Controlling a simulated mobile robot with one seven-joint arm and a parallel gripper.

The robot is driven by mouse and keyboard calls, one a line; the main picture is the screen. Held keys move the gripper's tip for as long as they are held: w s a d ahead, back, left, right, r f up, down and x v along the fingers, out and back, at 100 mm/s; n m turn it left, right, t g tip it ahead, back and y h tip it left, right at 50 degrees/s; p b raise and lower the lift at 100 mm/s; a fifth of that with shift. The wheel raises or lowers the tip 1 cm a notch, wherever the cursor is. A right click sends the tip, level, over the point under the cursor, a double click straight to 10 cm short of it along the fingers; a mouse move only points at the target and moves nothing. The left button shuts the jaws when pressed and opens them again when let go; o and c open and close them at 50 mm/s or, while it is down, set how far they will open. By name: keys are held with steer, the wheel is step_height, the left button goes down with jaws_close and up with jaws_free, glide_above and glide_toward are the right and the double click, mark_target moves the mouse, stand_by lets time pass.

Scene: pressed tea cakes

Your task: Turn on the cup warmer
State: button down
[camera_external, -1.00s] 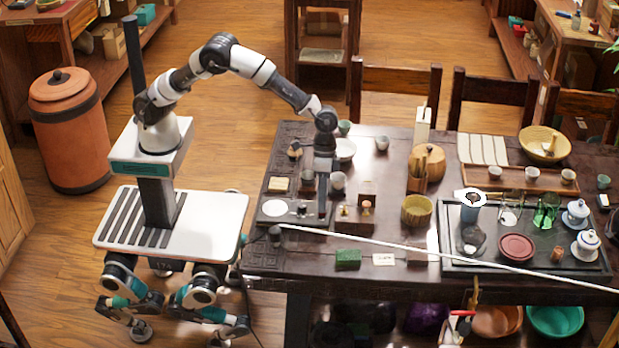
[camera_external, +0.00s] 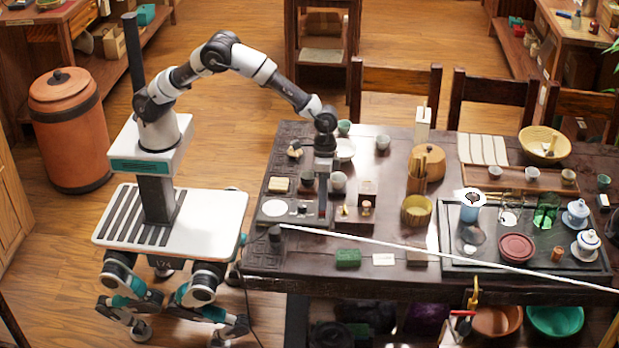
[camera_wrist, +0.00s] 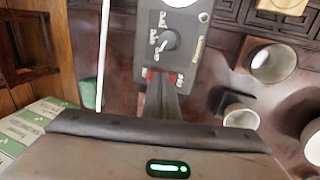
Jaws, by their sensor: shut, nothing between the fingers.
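The cup warmer is a flat dark unit with a pale round plate (camera_external: 274,208) at its left end, near the table's left front. In the wrist view its grey panel (camera_wrist: 190,50) shows a black knob (camera_wrist: 168,40) with small white labels around it. A red part, perhaps a switch (camera_wrist: 151,74), sits at the panel's near end, partly hidden by my fingers. My gripper (camera_wrist: 161,82) is shut and empty, its tips at this red part. In the external view my gripper (camera_external: 323,220) points down at the warmer's right end. I cannot tell whether the tips touch it.
Small cups (camera_wrist: 272,62) stand beside the warmer in the wrist view. A long white rod (camera_external: 400,246) crosses the table's front. A green block (camera_external: 347,258) lies in front. A tea tray (camera_external: 450,262) with cups and a pitcher is to the right.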

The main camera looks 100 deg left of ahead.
steer(key=a+p+v, duration=0.1)
steer(key=p+v, duration=0.3)
steer(key=v, duration=1)
steer(key=shift+f, duration=0.2)
steer(key=b, duration=0.2)
steer(key=d+b, duration=0.1)
steer(key=b, duration=0.1)
steer(key=shift+d+r+h, duration=0.25)
steer(key=shift+h, duration=0.15)
steer(key=shift+f, duration=0.1)
steer(key=b+x, duration=0.3)
steer(key=x, duration=1)
steer(key=shift+d+f+b, duration=0.1)
steer(key=shift+f+b, duration=0.2)
steer(key=shift+f, duration=0.1)
